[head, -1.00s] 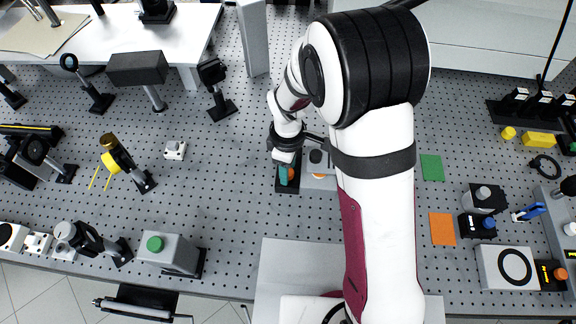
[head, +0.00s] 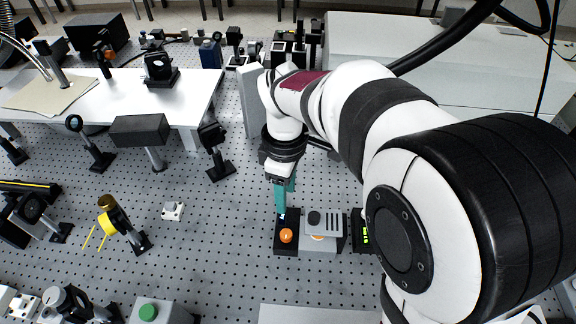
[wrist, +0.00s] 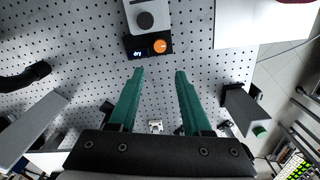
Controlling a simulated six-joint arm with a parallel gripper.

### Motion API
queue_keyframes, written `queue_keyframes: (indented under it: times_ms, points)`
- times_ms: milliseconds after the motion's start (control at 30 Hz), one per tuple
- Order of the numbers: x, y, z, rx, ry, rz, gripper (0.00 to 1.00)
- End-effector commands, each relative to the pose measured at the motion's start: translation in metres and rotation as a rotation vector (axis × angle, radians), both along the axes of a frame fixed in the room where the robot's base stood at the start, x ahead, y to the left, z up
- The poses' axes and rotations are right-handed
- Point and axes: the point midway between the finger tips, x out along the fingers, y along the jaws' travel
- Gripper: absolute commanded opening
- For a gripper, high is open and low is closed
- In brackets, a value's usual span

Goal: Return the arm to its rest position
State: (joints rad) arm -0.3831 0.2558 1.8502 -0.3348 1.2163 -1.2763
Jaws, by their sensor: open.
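My gripper (head: 282,205) hangs from my white arm in the head view, its teal fingers pointing down. In the head view the fingertips overlap a small black box with an orange knob (head: 286,236). In the wrist view my gripper (wrist: 159,72) has its two green fingers spread apart with nothing between them. The black box (wrist: 148,46) lies ahead of the fingertips in the wrist view, with a lit display and the orange knob. The height of the fingers above it is hard to tell.
A grey device with a round dark top (head: 315,219) stands right of the black box. A tall grey panel (head: 249,103) rises behind my wrist. Several post-mounted optics stand to the left. A small white block (head: 172,211) sits on the breadboard (head: 215,260), with bare room around it.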

Motion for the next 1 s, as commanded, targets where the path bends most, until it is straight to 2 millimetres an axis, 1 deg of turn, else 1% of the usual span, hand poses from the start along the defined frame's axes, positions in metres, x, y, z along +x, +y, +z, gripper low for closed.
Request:
queue_keyframes:
  times_ms: [100, 433, 467, 500, 533, 567, 600, 633, 667, 700, 800, 900, 1000]
  points:
    - [0.000, 0.000, 0.003, -0.001, 0.000, 0.000, 0.49]
    - [0.000, 0.000, 0.003, -0.001, 0.000, -0.001, 0.49]
    - [-0.001, -0.002, 0.004, 0.000, 0.001, -0.012, 0.49]
    - [-0.006, -0.008, 0.008, 0.005, 0.001, -0.067, 0.49]
    - [-0.014, -0.016, 0.013, 0.011, 0.003, -0.144, 0.49]
    - [-0.026, -0.027, 0.019, 0.020, 0.008, -0.256, 0.49]
    - [-0.047, -0.044, 0.027, 0.032, 0.017, -0.448, 0.49]
    - [-0.066, -0.057, 0.032, 0.044, 0.027, -0.612, 0.49]
    - [-0.086, -0.068, 0.034, 0.054, 0.041, -0.776, 0.49]
    - [-0.112, -0.080, 0.036, 0.066, 0.059, -0.989, 0.49]
    - [-0.166, -0.096, 0.030, 0.087, 0.107, -1.439, 0.49]
    - [-0.197, -0.101, 0.021, 0.095, 0.145, -1.712, 0.49]
    - [-0.207, -0.101, 0.017, 0.094, 0.160, -1.808, 0.49]
